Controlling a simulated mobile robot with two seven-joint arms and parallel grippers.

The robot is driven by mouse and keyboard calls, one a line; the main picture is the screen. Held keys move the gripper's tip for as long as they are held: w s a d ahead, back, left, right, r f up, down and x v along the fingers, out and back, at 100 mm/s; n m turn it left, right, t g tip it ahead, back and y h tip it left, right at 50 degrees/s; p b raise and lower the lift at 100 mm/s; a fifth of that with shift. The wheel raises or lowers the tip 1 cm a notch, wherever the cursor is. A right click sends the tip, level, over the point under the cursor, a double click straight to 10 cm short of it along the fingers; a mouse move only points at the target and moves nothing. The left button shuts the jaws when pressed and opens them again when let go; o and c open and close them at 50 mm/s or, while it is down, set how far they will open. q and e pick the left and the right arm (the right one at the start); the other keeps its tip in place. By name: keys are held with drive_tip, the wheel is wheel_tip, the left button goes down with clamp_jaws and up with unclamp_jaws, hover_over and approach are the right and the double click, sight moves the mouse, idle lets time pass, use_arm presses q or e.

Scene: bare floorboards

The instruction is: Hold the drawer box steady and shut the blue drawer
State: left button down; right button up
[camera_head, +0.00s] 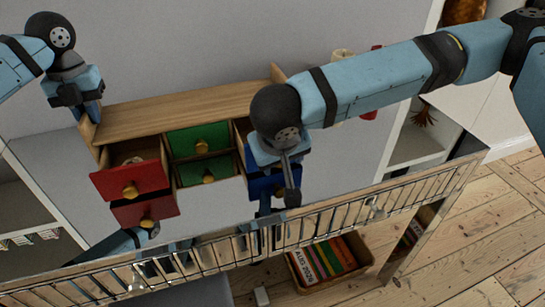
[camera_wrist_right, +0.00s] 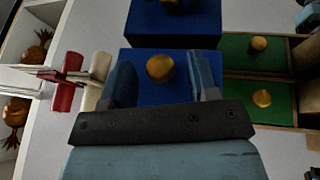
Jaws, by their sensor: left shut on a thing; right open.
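The wooden drawer box (camera_head: 180,108) has red drawers (camera_head: 130,180) on the left, green drawers (camera_head: 198,142) in the middle and blue on the right. The blue drawer (camera_head: 262,186) is partly hidden by my right arm in the head view. In the right wrist view, a blue front (camera_wrist_right: 185,62) with a round gold knob (camera_wrist_right: 160,68) faces me. My right gripper (camera_wrist_right: 162,82) is open, with a finger on each side of that knob; contact cannot be told. It also shows in the head view (camera_head: 290,192). My left gripper (camera_head: 88,108) is shut on the box's left end.
A second blue front (camera_wrist_right: 175,25) shows at the top of the wrist view. A metal rail (camera_head: 330,215) runs in front of the box. A basket of books (camera_head: 325,262) stands below on the floorboards. Red and cream objects (camera_wrist_right: 70,82) stand beside the box.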

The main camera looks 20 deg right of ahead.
clamp_jaws()
drive_tip(key=w, duration=1)
unclamp_jaws()
drive_tip(key=v, duration=1.2)
